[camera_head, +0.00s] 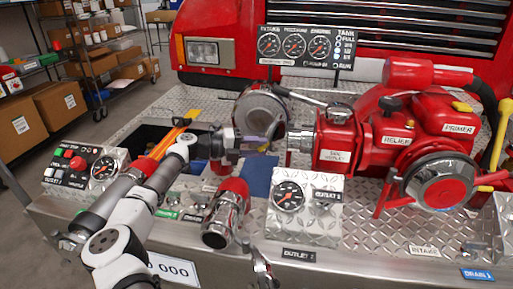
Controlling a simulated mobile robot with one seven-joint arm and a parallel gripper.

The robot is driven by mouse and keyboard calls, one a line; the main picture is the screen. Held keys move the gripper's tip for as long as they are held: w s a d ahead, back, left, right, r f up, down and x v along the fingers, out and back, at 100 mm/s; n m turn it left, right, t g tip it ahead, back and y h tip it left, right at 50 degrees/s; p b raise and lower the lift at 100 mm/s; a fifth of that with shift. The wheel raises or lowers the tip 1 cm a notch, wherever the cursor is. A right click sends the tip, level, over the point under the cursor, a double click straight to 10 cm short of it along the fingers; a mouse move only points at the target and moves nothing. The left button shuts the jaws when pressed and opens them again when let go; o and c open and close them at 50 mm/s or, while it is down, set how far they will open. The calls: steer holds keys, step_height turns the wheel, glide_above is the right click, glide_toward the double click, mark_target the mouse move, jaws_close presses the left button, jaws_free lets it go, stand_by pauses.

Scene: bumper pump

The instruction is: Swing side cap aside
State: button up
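The side cap (262,107) is a round silver cap with a dark grey face. It stands at the left of the red pump's side outlet (300,138), whose silver stub shows just right of the cap's lower edge. I cannot tell whether cap and stub touch. My gripper (268,139) is at the cap's lower edge, and its fingers overlap the cap in the picture. Whether they touch it, and whether they are open or shut, is unclear. My white and grey arm reaches in from the lower left.
The red pump (345,140) sits right of my gripper, with a large capped intake (440,182) in front. A gauge panel (308,46) stands behind the cap. A red and silver nozzle (226,212) and a gauge box (305,208) stand below my gripper. A control panel (88,165) lies left.

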steer(key=shift+a, duration=0.15)
steer(key=b+v, duration=0.3)
steer(key=v, duration=1)
steer(key=shift+a, duration=0.25)
steer(key=shift+r, duration=0.1)
